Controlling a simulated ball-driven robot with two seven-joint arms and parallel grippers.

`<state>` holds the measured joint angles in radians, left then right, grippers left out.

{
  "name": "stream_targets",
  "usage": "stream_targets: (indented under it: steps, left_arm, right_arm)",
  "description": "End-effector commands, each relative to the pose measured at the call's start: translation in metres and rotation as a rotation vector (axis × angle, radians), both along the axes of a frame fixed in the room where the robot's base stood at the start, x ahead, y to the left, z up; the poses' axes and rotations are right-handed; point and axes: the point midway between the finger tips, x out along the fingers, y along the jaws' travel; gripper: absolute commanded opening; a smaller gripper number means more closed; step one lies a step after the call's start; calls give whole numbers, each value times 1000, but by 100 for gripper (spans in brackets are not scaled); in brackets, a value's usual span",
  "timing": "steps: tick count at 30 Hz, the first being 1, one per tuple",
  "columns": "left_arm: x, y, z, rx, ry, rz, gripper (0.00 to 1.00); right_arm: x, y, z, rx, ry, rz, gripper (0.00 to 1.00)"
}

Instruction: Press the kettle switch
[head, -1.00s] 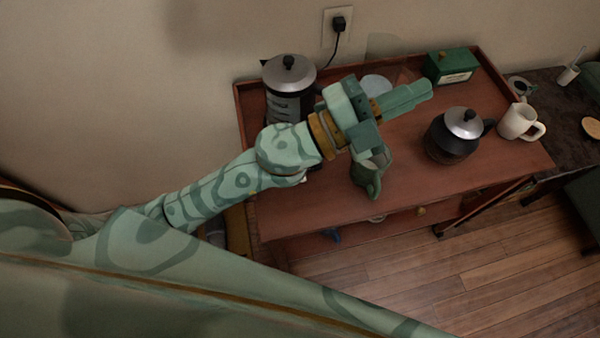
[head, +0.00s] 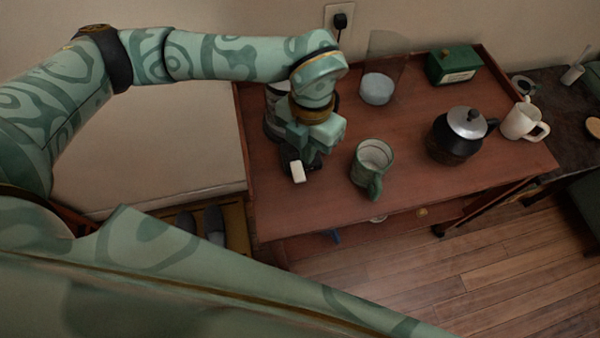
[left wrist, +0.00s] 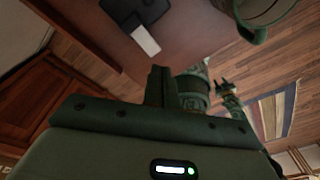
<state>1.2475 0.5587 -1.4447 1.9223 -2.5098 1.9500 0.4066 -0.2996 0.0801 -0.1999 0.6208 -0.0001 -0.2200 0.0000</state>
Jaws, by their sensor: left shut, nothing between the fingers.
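The kettle (head: 272,118) stands at the left end of the wooden cabinet top, mostly hidden behind my left arm and gripper. Its white switch (head: 297,172) sticks out at the front on a dark base. The switch also shows in the left wrist view (left wrist: 146,41), beyond the fingers and uncovered. My left gripper (head: 305,153) points down over the kettle's front, close to the switch. Its fingers (left wrist: 160,85) are shut and empty. I cannot tell whether they touch anything.
A green patterned mug (head: 372,166) stands just right of my left gripper. A dark coffee pot (head: 452,140), a white mug (head: 521,122), a green box (head: 454,65) and a pale round container (head: 377,90) stand farther right and back. A socket (head: 339,22) is on the wall.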

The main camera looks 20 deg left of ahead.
Motion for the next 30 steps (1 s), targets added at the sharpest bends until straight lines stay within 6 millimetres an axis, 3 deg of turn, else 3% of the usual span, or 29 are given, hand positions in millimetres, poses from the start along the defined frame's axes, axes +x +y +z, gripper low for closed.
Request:
stream_targets:
  steps: [4, 17, 30]
  left_arm:
    - [5, 10, 2, 45, -13, 24, 0]
    - [4, 9, -2, 43, -12, 24, 0]
    - [-1, 10, -52, 42, -5, 22, 0]
  right_arm:
    - [0, 0, 0, 0, 0, 0, 36]
    - [-2, 0, -3, 0, 3, 0, 36]
    - [-18, 0, -39, 1, 42, 0, 36]
